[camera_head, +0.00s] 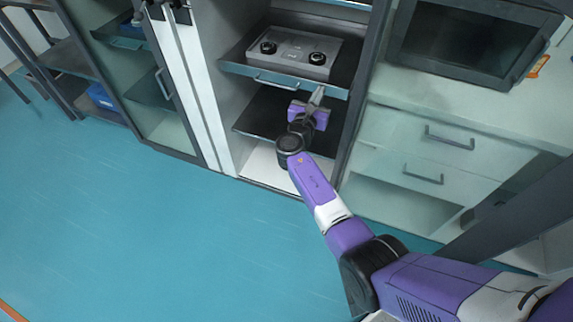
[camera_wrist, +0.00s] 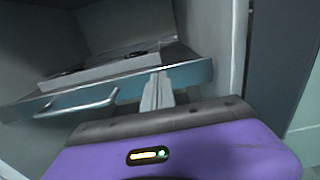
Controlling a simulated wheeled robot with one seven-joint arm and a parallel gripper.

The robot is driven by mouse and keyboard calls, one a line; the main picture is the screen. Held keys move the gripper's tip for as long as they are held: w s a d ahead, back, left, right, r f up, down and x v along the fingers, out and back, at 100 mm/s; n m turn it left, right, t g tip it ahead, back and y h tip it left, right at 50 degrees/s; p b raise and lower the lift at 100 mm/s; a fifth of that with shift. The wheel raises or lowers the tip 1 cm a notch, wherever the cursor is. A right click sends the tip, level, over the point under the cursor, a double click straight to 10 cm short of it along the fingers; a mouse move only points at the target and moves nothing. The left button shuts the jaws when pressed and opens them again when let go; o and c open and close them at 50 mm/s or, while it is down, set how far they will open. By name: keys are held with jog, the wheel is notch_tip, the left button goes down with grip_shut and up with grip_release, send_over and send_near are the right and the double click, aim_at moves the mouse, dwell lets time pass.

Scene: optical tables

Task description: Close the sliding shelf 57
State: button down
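The sliding shelf (camera_head: 232,66) has a blue front edge with a metal handle (camera_head: 276,85) and sits in the upper part of an open cabinet. In the wrist view, the shelf's front (camera_wrist: 190,78) and handle (camera_wrist: 78,106) fill the left and middle. How far the shelf stands out is hard to tell. My gripper (camera_head: 317,95) is at the right part of the shelf's front edge, right of the handle. In the wrist view its fingers (camera_wrist: 157,92) are together and hold nothing. They overlap the front edge; contact is not clear.
A grey device (camera_head: 295,52) with two black knobs rests on the shelf. A dark lower shelf (camera_head: 262,122) is below. A glass door stands open at left. Drawers (camera_head: 430,140) and a dark-fronted appliance (camera_head: 470,40) are at right. The blue floor (camera_head: 120,220) at left is clear.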

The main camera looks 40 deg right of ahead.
jog(key=x, duration=0.2)
jog(key=shift+w+d+r+b, duration=0.15)
jog(key=shift+d+b, duration=0.1)
jog(key=shift+b, duration=0.15)
jog(key=shift+d, duration=0.1)
